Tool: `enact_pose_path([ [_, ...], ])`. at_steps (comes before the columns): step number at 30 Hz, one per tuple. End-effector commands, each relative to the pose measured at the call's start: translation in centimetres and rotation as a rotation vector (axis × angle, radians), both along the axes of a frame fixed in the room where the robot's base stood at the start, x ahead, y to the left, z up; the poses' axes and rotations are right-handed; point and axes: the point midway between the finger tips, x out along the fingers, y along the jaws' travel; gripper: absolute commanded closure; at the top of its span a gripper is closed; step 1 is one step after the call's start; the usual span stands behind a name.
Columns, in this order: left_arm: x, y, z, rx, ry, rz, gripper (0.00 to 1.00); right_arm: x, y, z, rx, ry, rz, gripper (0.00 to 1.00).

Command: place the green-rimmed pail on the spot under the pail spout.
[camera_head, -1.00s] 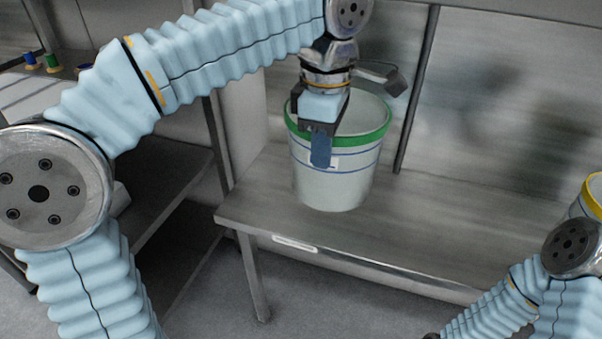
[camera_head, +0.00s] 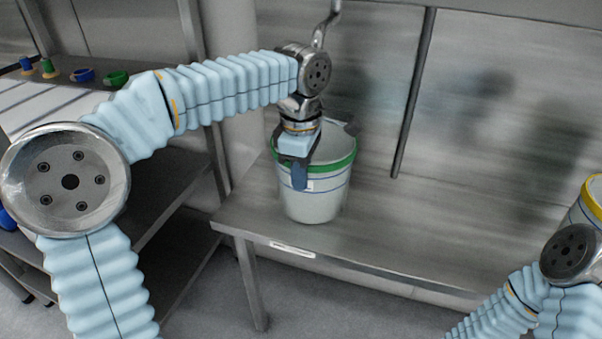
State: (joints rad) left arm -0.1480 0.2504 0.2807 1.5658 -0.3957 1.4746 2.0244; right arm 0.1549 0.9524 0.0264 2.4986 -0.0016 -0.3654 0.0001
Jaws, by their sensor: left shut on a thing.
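The green-rimmed pail (camera_head: 325,196) is whitish with blue stripes and is upright over the left part of the steel bench (camera_head: 400,240). I cannot tell whether its base touches the bench. My left gripper (camera_head: 299,170) is shut on its near left rim, with a blue-tipped finger outside the wall. The hand hides part of the pail's mouth. A bent metal pipe (camera_head: 322,32), possibly the pail spout, comes down from the top edge behind my left wrist. The marked spot is not visible. My right arm is at the lower right, with its gripper out of view.
A yellow-rimmed pail (camera_head: 590,205) stands at the right edge, partly hidden by my right arm. A shelf at the left holds blue and green small items (camera_head: 116,79). A dark upright post (camera_head: 413,95) runs up the back wall. The bench middle is clear.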

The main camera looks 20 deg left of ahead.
Motion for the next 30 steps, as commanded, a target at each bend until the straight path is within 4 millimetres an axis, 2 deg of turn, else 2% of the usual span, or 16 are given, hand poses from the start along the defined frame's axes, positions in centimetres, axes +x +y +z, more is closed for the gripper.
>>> enact_pose_path([
  [4,0.0,0.0,-0.4,0.000,-0.001,0.000,1.00,0.0,-0.1,-0.3,-0.001,0.000,-0.001,0.57],
  [5,0.0,0.0,-0.3,0.000,0.000,0.000,0.88,0.0,-0.1,-0.2,-0.001,0.000,-0.001,0.57],
  [9,0.0,0.0,-0.3,0.000,0.000,0.000,0.67,0.0,-0.1,-0.1,-0.001,0.000,-0.001,0.57],
  [17,0.0,0.0,-0.2,0.000,0.000,0.000,0.67,0.0,0.0,-0.1,-0.001,-0.001,0.000,0.57],
  [20,0.0,0.0,0.5,0.000,-0.001,0.000,0.67,0.0,0.0,0.2,0.000,0.000,0.000,0.57],
  [23,0.0,-0.1,2.0,-0.001,-0.003,0.000,0.67,0.0,0.1,0.5,0.001,0.000,0.001,0.57],
  [30,-0.1,-0.1,7.8,-0.001,-0.003,-0.001,0.67,0.0,0.2,1.8,0.003,0.001,0.004,0.57],
])
